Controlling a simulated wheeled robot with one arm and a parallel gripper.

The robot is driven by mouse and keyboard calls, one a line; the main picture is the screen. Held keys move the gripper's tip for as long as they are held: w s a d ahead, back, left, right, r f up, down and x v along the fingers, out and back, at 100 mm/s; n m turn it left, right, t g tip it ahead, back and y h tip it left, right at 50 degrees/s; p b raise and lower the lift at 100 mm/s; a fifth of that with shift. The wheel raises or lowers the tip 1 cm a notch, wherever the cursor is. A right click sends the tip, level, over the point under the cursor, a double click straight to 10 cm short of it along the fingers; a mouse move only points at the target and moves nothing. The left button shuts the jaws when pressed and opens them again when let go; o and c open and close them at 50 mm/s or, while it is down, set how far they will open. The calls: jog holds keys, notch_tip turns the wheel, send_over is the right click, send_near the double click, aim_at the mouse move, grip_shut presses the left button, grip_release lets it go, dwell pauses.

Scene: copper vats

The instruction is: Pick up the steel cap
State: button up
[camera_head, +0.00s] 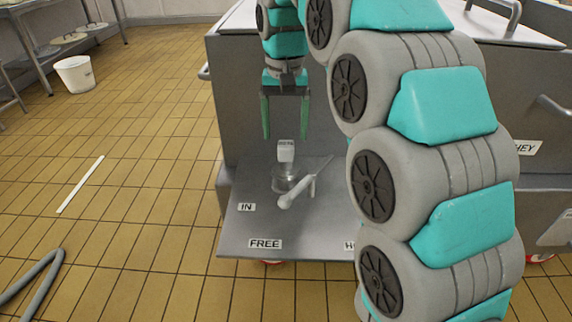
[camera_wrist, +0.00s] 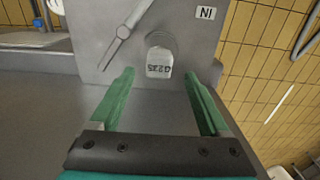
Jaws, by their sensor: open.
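A small round grey metallic piece (camera_head: 287,181) stands on the grey shelf, with a pale labelled block (camera_head: 286,150) showing just above it. I take this round piece to be the steel cap, though its shape is hard to make out. In the wrist view the ribbed round piece (camera_wrist: 160,40) and its label block (camera_wrist: 159,64) lie ahead, between the lines of the two fingers. My gripper (camera_head: 286,137) points down above it, with its green fingers apart and nothing between them. The open fingers also show in the wrist view (camera_wrist: 172,72).
A pale wand-like tool (camera_head: 297,192) lies on the shelf close beside the round piece, to its right in the head view. The shelf (camera_head: 262,222) carries tags, including "IN" and "FREE". A steel cabinet wall stands behind. A white bucket (camera_head: 75,74) and a hose (camera_head: 38,278) are on the tiled floor.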

aim_at(285, 143)
jog(key=shift+s+f, duration=0.2)
jog(key=shift+f, duration=1.95)
jog(key=shift+c, duration=0.3)
jog(key=shift+d, duration=0.1)
grip_shut()
